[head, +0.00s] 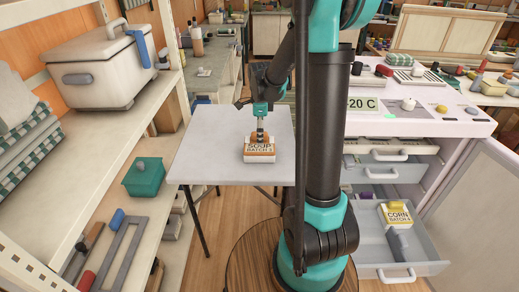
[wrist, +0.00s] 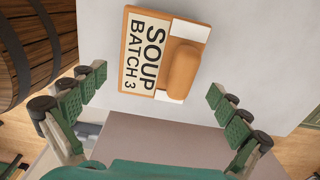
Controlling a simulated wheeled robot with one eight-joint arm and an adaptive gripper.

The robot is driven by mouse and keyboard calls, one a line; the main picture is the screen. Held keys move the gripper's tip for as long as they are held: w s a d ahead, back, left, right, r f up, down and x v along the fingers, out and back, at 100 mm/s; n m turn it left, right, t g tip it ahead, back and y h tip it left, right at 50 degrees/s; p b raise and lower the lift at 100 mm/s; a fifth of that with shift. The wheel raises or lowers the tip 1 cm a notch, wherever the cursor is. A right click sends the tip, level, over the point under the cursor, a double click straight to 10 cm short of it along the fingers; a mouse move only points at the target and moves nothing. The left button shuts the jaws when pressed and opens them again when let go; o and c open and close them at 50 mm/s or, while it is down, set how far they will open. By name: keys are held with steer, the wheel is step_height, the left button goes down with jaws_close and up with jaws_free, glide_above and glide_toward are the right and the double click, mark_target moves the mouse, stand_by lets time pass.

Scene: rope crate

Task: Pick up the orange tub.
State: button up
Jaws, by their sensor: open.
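The orange tub (head: 260,147), labelled SOUP BATCH 3, stands on a light grey table, with a white part at its front. In the wrist view the tub (wrist: 165,50) lies ahead between the fingers, its label turned on its side and a rounded orange handle on top. My gripper (wrist: 157,82) is open, with one green-padded finger on each side and nothing between the fingertips. In the head view my gripper hangs right above the tub, and its fingers are hard to make out there.
The light grey table (head: 205,150) is otherwise clear. An open drawer (head: 430,245) holds a yellow-lidded CORN tub (head: 397,215). A wooden barrel (wrist: 35,50) stands beside the table.

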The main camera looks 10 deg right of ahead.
steer(key=shift+s+a+f, duration=0.1)
steer(key=shift+a+f, duration=0.05)
steer(key=shift+f, duration=2.75)
steer(key=c, duration=1)
steer(key=shift+c, duration=0.2)
steer(key=shift+r, duration=0.1)
step_height(320, 180, up, 20)
